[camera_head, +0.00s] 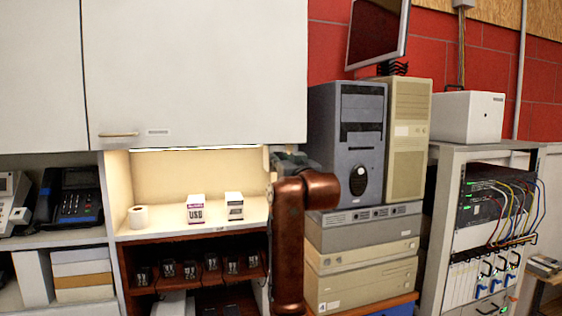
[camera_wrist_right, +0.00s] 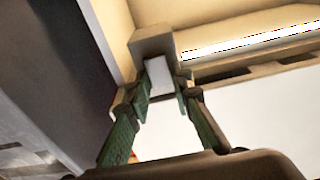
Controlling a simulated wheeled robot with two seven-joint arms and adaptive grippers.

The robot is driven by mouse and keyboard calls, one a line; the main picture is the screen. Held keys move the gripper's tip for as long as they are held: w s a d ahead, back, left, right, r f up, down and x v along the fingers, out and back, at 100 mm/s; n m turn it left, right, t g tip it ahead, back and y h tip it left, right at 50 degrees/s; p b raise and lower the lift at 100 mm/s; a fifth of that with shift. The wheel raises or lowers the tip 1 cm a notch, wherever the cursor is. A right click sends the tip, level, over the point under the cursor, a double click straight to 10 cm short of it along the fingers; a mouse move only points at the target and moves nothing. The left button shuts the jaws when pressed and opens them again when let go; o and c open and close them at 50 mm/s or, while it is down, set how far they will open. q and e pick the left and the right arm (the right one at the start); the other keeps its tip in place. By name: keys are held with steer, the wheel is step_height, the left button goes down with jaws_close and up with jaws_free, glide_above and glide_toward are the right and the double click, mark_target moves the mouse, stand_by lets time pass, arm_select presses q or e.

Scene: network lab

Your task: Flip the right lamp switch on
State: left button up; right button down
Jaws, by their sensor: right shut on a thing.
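The right lamp switch (camera_wrist_right: 158,75) is a small white rocker in a grey housing (camera_wrist_right: 152,42), seen in the wrist view at the end of the lamp. My right gripper (camera_wrist_right: 164,88) reaches up to it. Its green-padded fingers stand on both sides of the white part and are shut on it. The lamp strip (camera_wrist_right: 250,42) glows bright and also shows lit under the cabinet in the head view (camera_head: 200,148). There, my right gripper (camera_head: 284,156) is at the lamp's right end and partly hidden by my copper arm. The switch is hidden in that view.
A white wall cabinet (camera_head: 200,70) hangs just above the lamp. A grey computer tower (camera_head: 346,112) stands close to the right of my arm. Two small boxes (camera_head: 196,211) and a white roll (camera_head: 138,217) stand on the lit shelf. A network rack (camera_head: 447,200) is farther right.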

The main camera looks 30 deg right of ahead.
steer(key=c, duration=1.7)
jaws_free()
steer(key=v, duration=1.2)
steer(key=shift+d, duration=0.1)
